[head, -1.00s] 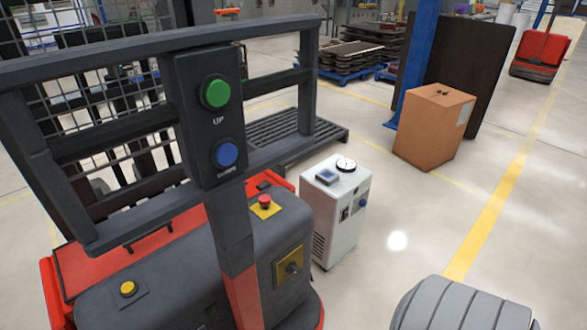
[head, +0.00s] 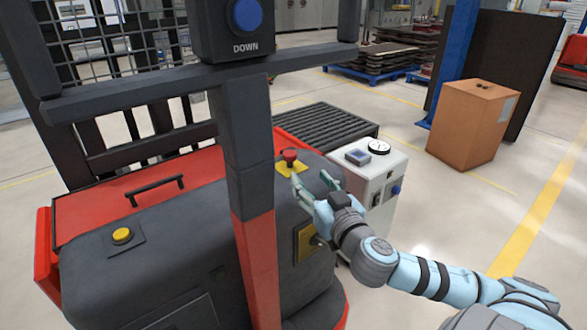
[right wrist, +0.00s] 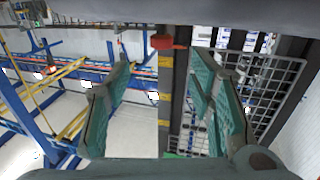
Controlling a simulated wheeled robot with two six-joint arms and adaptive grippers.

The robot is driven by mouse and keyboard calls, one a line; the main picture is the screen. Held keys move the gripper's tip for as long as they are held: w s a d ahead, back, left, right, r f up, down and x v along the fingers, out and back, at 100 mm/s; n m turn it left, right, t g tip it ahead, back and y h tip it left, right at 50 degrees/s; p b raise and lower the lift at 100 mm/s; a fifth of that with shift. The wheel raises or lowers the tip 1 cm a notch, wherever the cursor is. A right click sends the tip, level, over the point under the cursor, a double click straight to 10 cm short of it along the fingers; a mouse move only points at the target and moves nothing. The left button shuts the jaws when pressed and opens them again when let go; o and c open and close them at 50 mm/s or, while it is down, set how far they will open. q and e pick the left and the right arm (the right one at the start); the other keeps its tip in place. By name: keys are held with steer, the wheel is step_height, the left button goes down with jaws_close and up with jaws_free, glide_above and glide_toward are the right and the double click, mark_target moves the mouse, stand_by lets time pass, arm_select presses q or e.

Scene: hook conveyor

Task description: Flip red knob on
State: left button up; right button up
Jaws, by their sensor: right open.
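The red knob (head: 290,155) sits on a small yellow plate on top of the dark grey vehicle body, right of the upright post. It also shows in the right wrist view (right wrist: 162,42), at the top, just beyond the gap between the fingers. My right gripper (head: 312,181) is open and empty. Its fingertips are close to the knob, on the near right side, and no contact can be made out. In the right wrist view the two green-padded fingers (right wrist: 160,72) are spread apart. My left gripper is out of view.
A dark post (head: 247,140) with a blue DOWN button (head: 246,14) rises left of the knob. A yellow button (head: 122,235) is on the left of the body. A white box unit (head: 385,185) stands close behind my right gripper. A brown carton (head: 470,125) is farther right.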

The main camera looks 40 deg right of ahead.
mark_target(293, 159)
steer(key=b+x, duration=0.1)
steer(key=x, duration=0.8)
steer(key=shift+w+f, duration=0.1)
steer(key=shift+w, duration=0.15)
steer(key=shift+w+d, duration=0.1)
steer(key=shift+w, duration=0.3)
steer(key=c, duration=0.5)
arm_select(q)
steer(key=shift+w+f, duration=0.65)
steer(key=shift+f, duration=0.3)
arm_select(e)
jaws_close()
